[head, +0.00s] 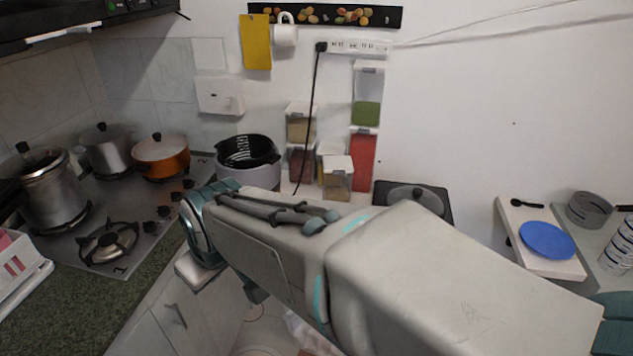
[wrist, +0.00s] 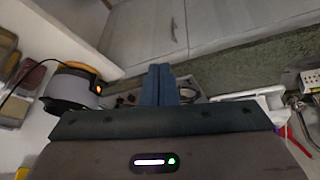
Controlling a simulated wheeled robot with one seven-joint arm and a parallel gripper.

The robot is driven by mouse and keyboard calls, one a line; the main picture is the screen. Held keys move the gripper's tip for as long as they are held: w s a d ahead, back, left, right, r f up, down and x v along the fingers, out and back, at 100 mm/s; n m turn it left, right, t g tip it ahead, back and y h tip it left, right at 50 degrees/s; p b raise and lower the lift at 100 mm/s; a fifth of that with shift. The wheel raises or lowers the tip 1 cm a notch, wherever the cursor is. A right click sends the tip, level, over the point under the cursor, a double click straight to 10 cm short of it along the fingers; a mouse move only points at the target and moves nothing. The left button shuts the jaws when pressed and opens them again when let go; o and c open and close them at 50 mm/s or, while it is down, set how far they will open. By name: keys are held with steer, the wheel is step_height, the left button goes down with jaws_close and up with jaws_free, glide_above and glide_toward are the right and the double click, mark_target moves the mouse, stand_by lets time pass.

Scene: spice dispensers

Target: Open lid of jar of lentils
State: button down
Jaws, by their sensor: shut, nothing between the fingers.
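Clear food containers with pale lids stand against the wall in the head view. One with tan contents (head: 338,182) stands in front. Behind it are one with beige contents (head: 300,127), one with dark red contents (head: 301,167), one with green contents (head: 367,112) and one with bright red contents (head: 363,160). I cannot tell which holds lentils. All visible lids look closed. My gripper (wrist: 160,72) shows in the wrist view with its blue fingers together and empty, facing cabinet doors. The containers (wrist: 35,78) are at that view's left edge, apart from the fingers. My arm hides the gripper in the head view.
A pot-shaped cooker (head: 248,160) stands left of the containers. A black cable (head: 315,110) hangs in front of them. A lidded pan (head: 415,198) is to their right. The stove (head: 110,220) with pots (head: 160,155) is at left. A blue plate (head: 547,240) lies on a shelf at right.

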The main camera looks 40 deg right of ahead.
steer(key=w+d+f+n+t+h+b, duration=0.25)
steer(key=w+d+f+n+b, duration=0.2)
steer(key=w+d+f, duration=0.4)
steer(key=n+t+h+b, duration=0.7)
steer(key=n+h+b, duration=0.5)
steer(key=n+b, duration=0.65)
glide_toward(337, 178)
steer(key=shift+n, duration=0.7)
steer(key=a+f, duration=0.1)
steer(key=s+a+f+p, duration=0.1)
steer(key=f, duration=0.1)
steer(key=s+f, duration=0.1)
steer(key=shift+s+a+f+p, duration=0.15)
steer(key=shift+s+a+p, duration=0.05)
steer(key=shift+a+p, duration=0.2)
steer(key=shift+s+d+n, duration=0.15)
steer(key=shift+n, duration=0.25)
steer(key=shift+d, duration=0.1)
steer(key=shift+d+r+n, duration=0.15)
steer(key=shift+r+n, duration=0.1)
steer(key=shift+n, duration=0.05)
steer(key=p+x, duration=0.1)
steer(key=x, duration=0.8)
steer(key=shift+a, duration=0.2)
steer(key=r, duration=0.2)
steer(key=r+p, duration=0.1)
steer(key=shift+w+d+r, duration=0.1)
steer(key=shift+w+d, duration=0.1)
steer(key=shift+w, duration=0.1)
steer(key=shift+r, duration=0.4)
